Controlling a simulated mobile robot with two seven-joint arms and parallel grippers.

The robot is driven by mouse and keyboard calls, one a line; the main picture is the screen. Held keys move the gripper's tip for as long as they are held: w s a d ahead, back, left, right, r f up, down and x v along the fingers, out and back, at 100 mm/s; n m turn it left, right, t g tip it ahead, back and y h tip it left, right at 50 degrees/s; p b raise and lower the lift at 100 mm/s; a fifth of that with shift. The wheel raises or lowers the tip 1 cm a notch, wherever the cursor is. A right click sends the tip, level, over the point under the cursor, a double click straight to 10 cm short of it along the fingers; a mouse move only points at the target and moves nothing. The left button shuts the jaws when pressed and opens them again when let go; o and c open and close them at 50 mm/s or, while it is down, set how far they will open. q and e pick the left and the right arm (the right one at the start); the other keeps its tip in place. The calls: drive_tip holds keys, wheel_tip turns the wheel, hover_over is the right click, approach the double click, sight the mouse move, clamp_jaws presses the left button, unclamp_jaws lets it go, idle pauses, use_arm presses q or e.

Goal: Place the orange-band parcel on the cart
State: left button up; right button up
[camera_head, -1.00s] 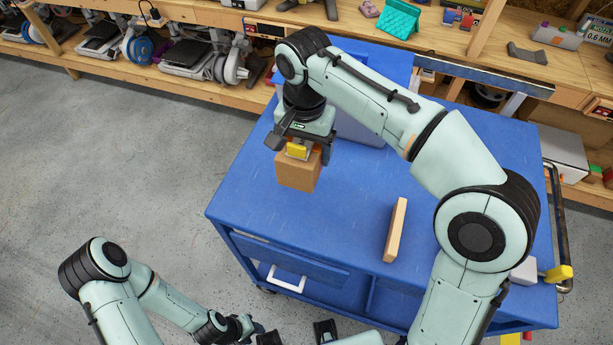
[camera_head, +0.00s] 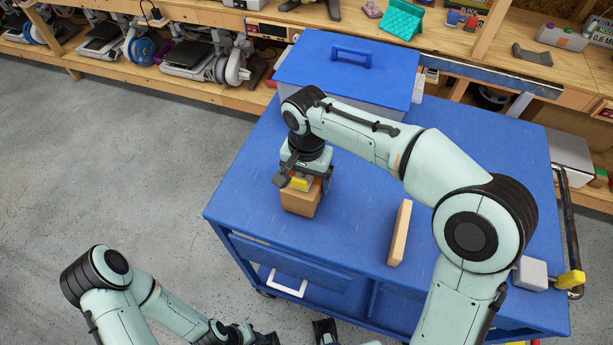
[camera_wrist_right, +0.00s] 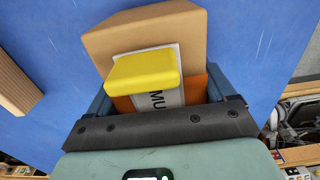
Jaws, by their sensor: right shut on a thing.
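The orange-band parcel is a brown box (camera_head: 300,203) with a yellow block-like piece on top. My right gripper (camera_head: 304,184) is shut on it from above. In the right wrist view the parcel (camera_wrist_right: 150,35) shows its orange band and a partly covered label between the fingers. It is upright over the left part of the blue cart's top (camera_head: 355,205); I cannot tell whether its hidden underside touches. My left gripper (camera_head: 250,336) is low at the bottom edge, away from the cart, and its fingers are unclear.
A lidded blue box (camera_head: 345,72) stands at the cart's back. A light wooden block (camera_head: 399,233) stands right of the parcel. A grey and yellow item (camera_head: 533,273) is at the right edge by the handle. Shelves with printers line the back. Cart top between parcel and block is clear.

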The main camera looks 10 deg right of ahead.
drive_tip(key=o, duration=1.2)
drive_tip(key=shift+f, duration=0.1)
drive_tip(key=shift+c, duration=0.2)
wheel_tip(320, 180, up, 12)
drive_tip(key=shift+r+p, duration=0.15)
drive_tip(key=shift+p, duration=1.1)
use_arm(q)
drive_tip(key=r, duration=0.1)
drive_tip(key=w+r, duration=0.1)
drive_tip(key=shift+w+r, duration=0.2)
drive_tip(key=shift+r, duration=0.2)
drive_tip(key=shift+s, duration=0.1)
